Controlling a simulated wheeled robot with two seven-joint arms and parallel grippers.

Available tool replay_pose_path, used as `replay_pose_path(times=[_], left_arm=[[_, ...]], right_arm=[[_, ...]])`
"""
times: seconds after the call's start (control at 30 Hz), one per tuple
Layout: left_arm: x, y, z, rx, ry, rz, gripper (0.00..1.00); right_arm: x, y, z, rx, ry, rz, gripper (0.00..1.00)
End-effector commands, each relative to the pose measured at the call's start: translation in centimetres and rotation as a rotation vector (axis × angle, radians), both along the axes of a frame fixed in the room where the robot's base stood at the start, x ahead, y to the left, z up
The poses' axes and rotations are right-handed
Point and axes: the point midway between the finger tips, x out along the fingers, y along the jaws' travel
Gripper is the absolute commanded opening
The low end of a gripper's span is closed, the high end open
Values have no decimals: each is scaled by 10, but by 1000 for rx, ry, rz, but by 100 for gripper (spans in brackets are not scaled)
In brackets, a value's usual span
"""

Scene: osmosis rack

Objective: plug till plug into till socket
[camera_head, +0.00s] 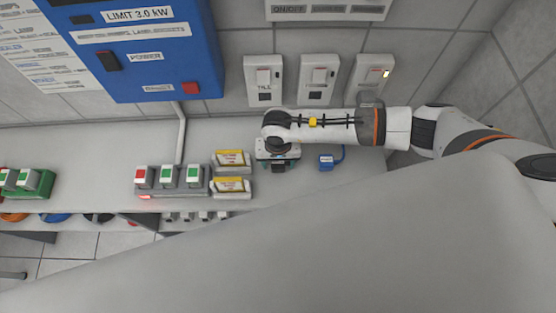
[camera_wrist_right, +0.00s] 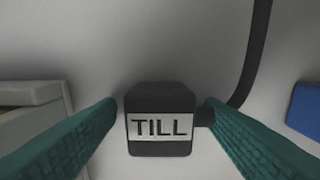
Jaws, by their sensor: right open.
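The till plug (camera_wrist_right: 160,120) is a black block with a white TILL label, on the grey counter between the fingers of my right gripper (camera_wrist_right: 160,135). The fingers are teal, open, and apart from its sides. Its black cable leaves at the right and runs up. In the head view my right gripper (camera_head: 278,163) points down over the counter and hides the plug. The till socket (camera_head: 264,80) is the left of three white wall units, marked TILL, with a dark outlet low on it. It is up and slightly left of my right gripper. My left gripper is not in view.
A blue plug (camera_head: 326,162) lies on the counter (camera_head: 370,185) right of my right gripper. Yellow-labelled holders (camera_head: 230,188) and a grey switch block (camera_head: 186,179) stand to the left. A blue power box (camera_head: 135,60) hangs on the wall.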

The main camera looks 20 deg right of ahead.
Motion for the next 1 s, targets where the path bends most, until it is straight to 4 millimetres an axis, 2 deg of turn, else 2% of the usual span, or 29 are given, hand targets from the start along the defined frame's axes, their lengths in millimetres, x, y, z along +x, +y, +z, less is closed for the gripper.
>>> replay_pose_path(times=[0.27,0.37,0.57,0.87,1.0], left_arm=[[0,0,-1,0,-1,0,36],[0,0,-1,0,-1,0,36],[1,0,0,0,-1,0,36],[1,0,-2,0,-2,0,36],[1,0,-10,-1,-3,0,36]], right_arm=[[0,0,-1,0,0,0,62],[0,0,0,0,0,0,49],[0,0,0,0,0,-1,16],[1,0,3,2,-2,0,16],[2,0,21,3,-5,2,16]])
